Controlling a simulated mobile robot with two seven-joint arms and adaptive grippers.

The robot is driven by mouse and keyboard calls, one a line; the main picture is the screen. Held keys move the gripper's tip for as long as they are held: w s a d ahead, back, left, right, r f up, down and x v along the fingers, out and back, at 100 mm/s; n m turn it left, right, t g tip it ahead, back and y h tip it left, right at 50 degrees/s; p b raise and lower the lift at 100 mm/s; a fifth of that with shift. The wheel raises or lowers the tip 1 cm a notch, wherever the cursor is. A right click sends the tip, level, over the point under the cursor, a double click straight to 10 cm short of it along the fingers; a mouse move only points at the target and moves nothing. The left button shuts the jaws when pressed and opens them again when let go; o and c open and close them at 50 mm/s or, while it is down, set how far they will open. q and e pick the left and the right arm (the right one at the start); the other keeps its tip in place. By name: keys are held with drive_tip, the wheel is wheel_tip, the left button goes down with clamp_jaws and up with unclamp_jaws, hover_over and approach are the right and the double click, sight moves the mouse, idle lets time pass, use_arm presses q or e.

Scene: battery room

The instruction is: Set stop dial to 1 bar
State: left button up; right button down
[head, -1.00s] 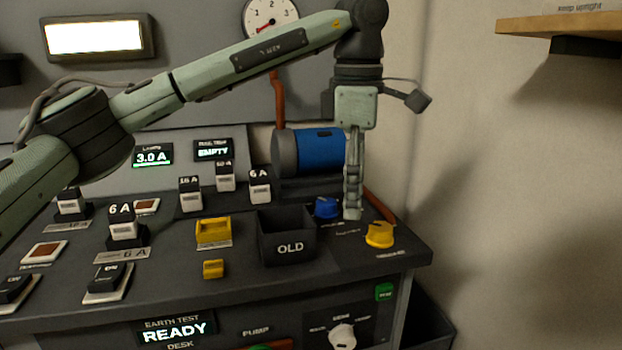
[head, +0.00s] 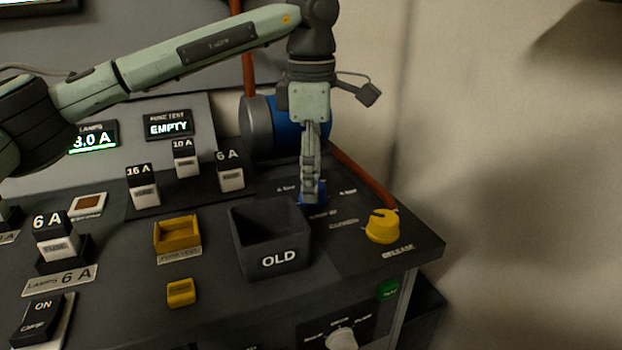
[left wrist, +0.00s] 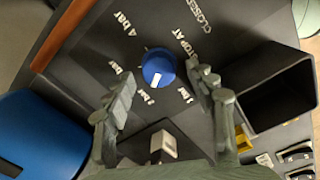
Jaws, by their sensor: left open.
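The stop dial (left wrist: 158,66) is a round blue knob on the dark desk top, with white printed labels around it and "STOP AT" beside it in the left wrist view. Its white mark points down in that view; I cannot tell the exact setting. In the head view the dial (head: 320,190) is partly hidden behind my left gripper (head: 310,196), which points down over it. In the left wrist view the open fingers of my left gripper (left wrist: 161,72) stand on either side of the dial, with visible gaps. My right gripper is not in view.
A black "OLD" bin (head: 280,262) stands close to the dial. A yellow release knob (head: 382,228) sits near the desk's right edge. A blue cylinder (head: 288,122) and a red-brown pipe (head: 362,178) lie behind. Fuses and yellow holders fill the left.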

use_arm(q)
drive_tip(key=shift+f, duration=0.75)
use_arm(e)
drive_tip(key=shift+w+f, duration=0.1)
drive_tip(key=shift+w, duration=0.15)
use_arm(q)
drive_tip(key=c, duration=1.2)
drive_tip(key=shift+o, duration=0.2)
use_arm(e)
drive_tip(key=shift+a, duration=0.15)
